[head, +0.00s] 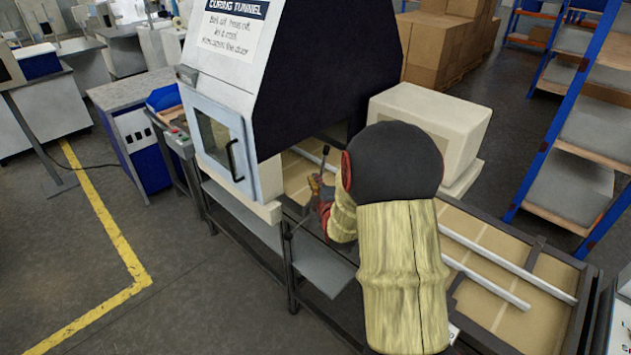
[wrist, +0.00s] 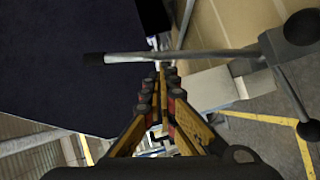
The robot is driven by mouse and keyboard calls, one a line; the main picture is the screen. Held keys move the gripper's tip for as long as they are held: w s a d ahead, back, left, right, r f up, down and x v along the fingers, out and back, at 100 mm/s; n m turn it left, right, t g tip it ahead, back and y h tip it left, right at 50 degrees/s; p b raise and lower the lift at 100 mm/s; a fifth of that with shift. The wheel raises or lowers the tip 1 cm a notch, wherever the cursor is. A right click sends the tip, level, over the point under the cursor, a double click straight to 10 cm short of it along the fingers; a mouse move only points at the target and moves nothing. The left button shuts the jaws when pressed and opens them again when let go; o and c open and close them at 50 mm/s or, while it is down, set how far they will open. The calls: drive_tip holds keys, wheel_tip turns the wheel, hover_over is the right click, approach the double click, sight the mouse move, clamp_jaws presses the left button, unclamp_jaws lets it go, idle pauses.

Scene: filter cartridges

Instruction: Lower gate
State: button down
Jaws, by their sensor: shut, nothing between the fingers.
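My gripper (head: 325,192) is shut and empty beside the open end of the curing tunnel, partly hidden behind my arm in the head view. In the wrist view its amber fingers (wrist: 157,85) point up the picture. A spoked hand lever (wrist: 185,56) with a dark grip and black ball knobs crosses just beyond the fingertips. I cannot tell whether they touch it. In the head view one thin arm of the lever (head: 320,163) rises by the gripper. The tunnel's dark side panel (wrist: 60,50) fills the upper left of the wrist view. I cannot make out the gate itself.
The curing tunnel (head: 275,70) has a windowed door (head: 220,140) with a black handle, shut. A belt line (head: 500,270) with pale rails runs right from it. A cream housing (head: 425,120) stands behind my arm. Open floor with yellow lines (head: 105,225) lies left.

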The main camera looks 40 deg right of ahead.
drive_tip(key=shift+d, duration=0.1)
drive_tip(key=shift+d+m+p, duration=0.3)
drive_tip(key=shift+d, duration=0.2)
drive_tip(key=shift+d, duration=0.2)
drive_tip(key=shift+w+d+m+g+y+p, duration=0.1)
drive_tip(key=shift+d+m+g+y+p, duration=0.25)
drive_tip(key=shift+d+p, duration=0.25)
drive_tip(key=shift+w+d+f+m+g+y+p, duration=0.15)
drive_tip(key=shift+d+f+m+g+y+p, duration=0.25)
drive_tip(key=shift+d+f+m+y+p, duration=1.3)
drive_tip(key=shift+w+d+f+m+g+y+p, duration=0.2)
drive_tip(key=shift+d+f+m+g+y+p, duration=0.2)
drive_tip(key=shift+d+f+p, duration=2.55)
drive_tip(key=shift+w+d+f+m+g+y+p, duration=0.25)
drive_tip(key=shift+d+f+m+y+p, duration=1)
drive_tip(key=shift+p, duration=1.9)
drive_tip(key=shift+s+d+f+h, duration=0.1)
drive_tip(key=shift+d+h, duration=0.2)
drive_tip(key=shift+d, duration=0.1)
